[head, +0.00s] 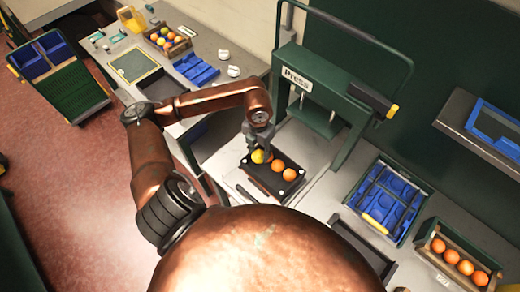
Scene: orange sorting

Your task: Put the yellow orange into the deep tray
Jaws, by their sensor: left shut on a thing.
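The yellow orange (257,157) is at the left end of a row with two deeper-coloured oranges (278,165) (289,174) on a black tray-like holder (271,185) by the press. My left gripper (260,152) points down over the holder and is shut on the yellow orange, its fingers partly covering it. I cannot tell whether the fruit is lifted clear of the holder. Which container is the deep tray is not clear; a blue tray with compartments (410,193) lies to the right. My right gripper is out of view.
The green press (318,120) stands just behind the holder. A crate of oranges (434,232) is at the lower right. A crate of mixed fruit (181,49) and a blue tray (197,70) sit at the back left. A grey shelf (452,135) juts out at right.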

